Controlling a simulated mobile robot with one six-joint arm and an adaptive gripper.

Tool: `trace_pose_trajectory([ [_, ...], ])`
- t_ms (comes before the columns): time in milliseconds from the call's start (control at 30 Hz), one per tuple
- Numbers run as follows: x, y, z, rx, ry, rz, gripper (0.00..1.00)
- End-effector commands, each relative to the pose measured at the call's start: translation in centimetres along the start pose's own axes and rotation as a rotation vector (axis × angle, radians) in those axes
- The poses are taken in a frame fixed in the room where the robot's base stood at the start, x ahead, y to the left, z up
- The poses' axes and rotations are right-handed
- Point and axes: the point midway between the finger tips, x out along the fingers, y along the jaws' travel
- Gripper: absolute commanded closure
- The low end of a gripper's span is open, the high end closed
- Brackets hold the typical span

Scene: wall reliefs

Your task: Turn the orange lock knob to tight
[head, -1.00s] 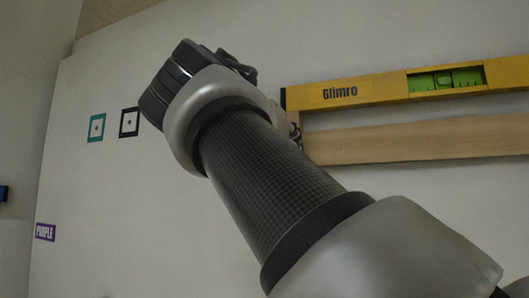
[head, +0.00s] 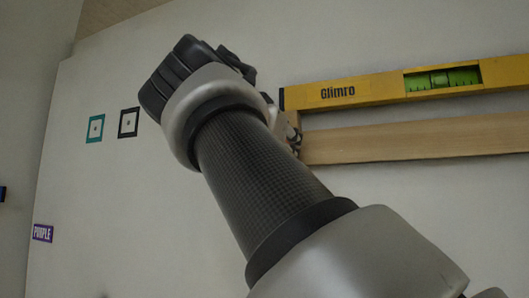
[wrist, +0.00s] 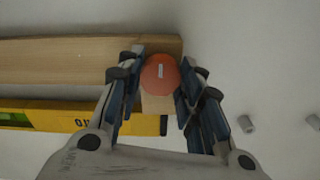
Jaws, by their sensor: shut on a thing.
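The orange lock knob (wrist: 160,73) is round, with a small pale mark on its face. It sits at the end of a wooden frame (wrist: 70,60) in the wrist view. My gripper (wrist: 158,88) has its blue-grey fingers on both sides of the knob, shut on it. In the head view my arm and wrist hide the knob. The wooden frame (head: 410,138) shows to the right of my wrist there.
A yellow spirit level marked "Glimro" (head: 375,91) lies along the wooden frame, with a green vial (head: 442,79). A teal marker (head: 95,129), a black marker (head: 129,122) and a "PURPLE" label (head: 42,233) are on the left wall area. Grey pegs (wrist: 246,123) stick out nearby.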

Motion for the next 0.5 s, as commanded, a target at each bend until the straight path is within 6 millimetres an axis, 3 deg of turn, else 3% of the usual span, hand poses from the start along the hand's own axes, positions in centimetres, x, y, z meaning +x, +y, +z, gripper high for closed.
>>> trace_pose_trajectory([
  [100, 0.06, -0.05, 0.4, -0.003, -0.009, 0.003, 0.9],
  [133, 0.06, -0.06, 0.4, -0.003, -0.009, 0.003, 0.65],
  [400, 0.02, -0.02, 0.18, -0.002, -0.004, 0.001, 0.47],
  [500, 0.01, -0.01, 0.13, -0.002, -0.003, 0.001, 0.46],
])
